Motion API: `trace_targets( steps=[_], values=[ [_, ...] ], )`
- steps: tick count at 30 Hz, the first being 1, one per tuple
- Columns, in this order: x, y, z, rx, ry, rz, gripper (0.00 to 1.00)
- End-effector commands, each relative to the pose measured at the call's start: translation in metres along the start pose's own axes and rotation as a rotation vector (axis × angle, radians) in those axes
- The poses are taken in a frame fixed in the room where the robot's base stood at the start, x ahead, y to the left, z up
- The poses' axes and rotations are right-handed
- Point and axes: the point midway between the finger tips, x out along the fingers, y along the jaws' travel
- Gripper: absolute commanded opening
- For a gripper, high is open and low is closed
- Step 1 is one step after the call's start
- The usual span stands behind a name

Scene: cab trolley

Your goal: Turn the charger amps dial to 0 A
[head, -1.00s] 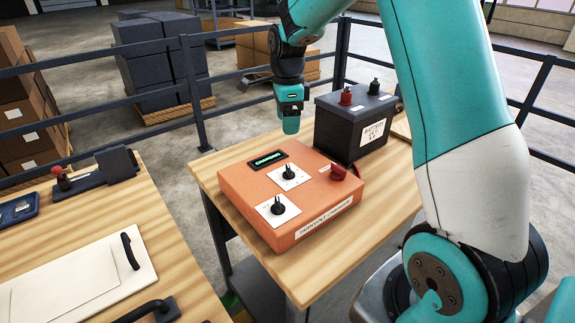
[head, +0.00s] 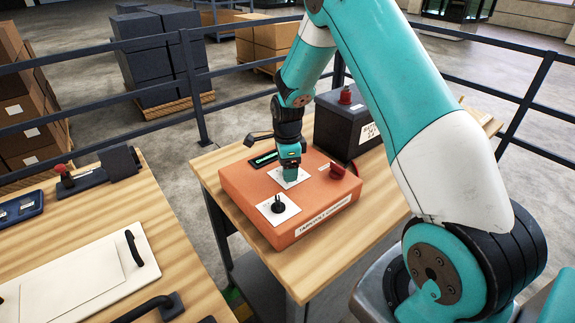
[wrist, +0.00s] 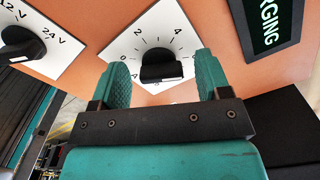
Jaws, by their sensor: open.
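The orange charger box (head: 238,190) lies on the wooden table. Its amps dial (wrist: 160,68) is a black knob on a white plate with numbers around it; 0 is at the lower left, 2 and 4 are at the top. Its exact setting is hard to read. My gripper (wrist: 162,63) is open, with one finger on each side of the amps knob and a gap beside it. In the head view my gripper (head: 290,178) points down over the amps plate and hides the knob.
A second black dial, marked 12 V and 24 V (wrist: 22,45), is beside the amps dial. A red knob (head: 337,172) stands on the box's right. A lit display (wrist: 275,22) reads partly "GING". The dark battery (head: 335,125) stands close behind.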

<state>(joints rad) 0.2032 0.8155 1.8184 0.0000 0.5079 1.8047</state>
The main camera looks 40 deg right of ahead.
Motion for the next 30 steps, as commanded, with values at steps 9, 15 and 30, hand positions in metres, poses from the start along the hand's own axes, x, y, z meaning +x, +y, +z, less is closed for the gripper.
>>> trace_targets(
  steps=[9,15,30],
  values=[
    [-0.0005,-0.0001,0.0000,0.000,0.000,0.000,0.22],
    [-0.0006,0.0000,0.0001,-0.006,0.000,0.000,0.21],
    [-0.0006,0.0005,0.0007,-0.270,0.000,-0.001,0.21]
  ],
)
